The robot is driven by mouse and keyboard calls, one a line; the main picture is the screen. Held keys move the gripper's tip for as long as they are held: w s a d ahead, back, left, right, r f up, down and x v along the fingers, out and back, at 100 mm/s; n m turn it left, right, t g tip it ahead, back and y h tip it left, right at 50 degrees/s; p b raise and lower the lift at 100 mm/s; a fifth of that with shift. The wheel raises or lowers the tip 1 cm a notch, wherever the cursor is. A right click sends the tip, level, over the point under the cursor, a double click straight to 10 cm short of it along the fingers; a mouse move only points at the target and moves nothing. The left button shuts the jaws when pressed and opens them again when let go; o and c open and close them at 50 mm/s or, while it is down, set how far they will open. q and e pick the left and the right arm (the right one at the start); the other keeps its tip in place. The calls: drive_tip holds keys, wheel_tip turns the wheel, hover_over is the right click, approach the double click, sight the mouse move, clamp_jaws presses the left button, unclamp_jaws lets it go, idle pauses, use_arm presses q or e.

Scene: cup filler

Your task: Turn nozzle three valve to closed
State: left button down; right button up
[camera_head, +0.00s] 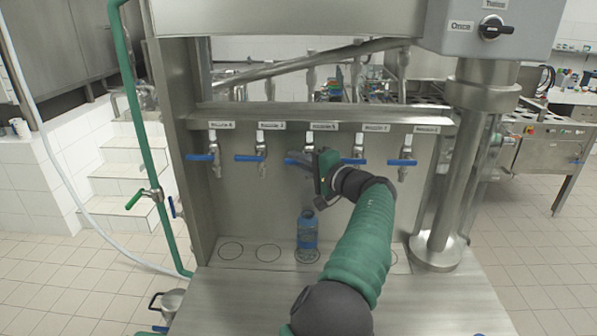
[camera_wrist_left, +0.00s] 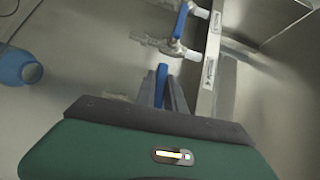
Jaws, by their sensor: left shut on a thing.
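Nozzle three (camera_head: 309,139) is the middle of the row of nozzles. The gripper hides most of its valve in the head view. My left gripper (camera_head: 301,160) is at this valve. In the left wrist view, its fingers (camera_wrist_left: 169,92) are shut on the blue handle (camera_wrist_left: 162,78) of the nozzle three valve. The handle's exact angle is hard to tell. A blue bottle (camera_head: 307,232) stands upright on the circle below nozzle three; it also shows at the left edge of the left wrist view (camera_wrist_left: 14,67). My right gripper is not in view.
Neighbouring valves with blue handles stand on both sides, at nozzle two (camera_head: 248,158) and nozzle four (camera_head: 349,161). One neighbouring blue handle (camera_wrist_left: 181,20) shows in the left wrist view. A thick steel post (camera_head: 453,170) stands at right. The front counter (camera_head: 220,300) is clear at left.

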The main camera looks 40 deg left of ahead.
use_arm(q)
drive_tip(key=shift+w+m+y+b, duration=0.1)
drive_tip(key=shift+m+y+b, duration=0.3)
drive_tip(key=shift+m+b, duration=0.1)
drive_tip(key=shift+r, duration=0.1)
drive_tip(key=c, duration=1.8)
unclamp_jaws()
drive_tip(key=o, duration=0.4)
drive_tip(key=shift+w, duration=0.15)
drive_tip(key=shift+c, duration=0.2)
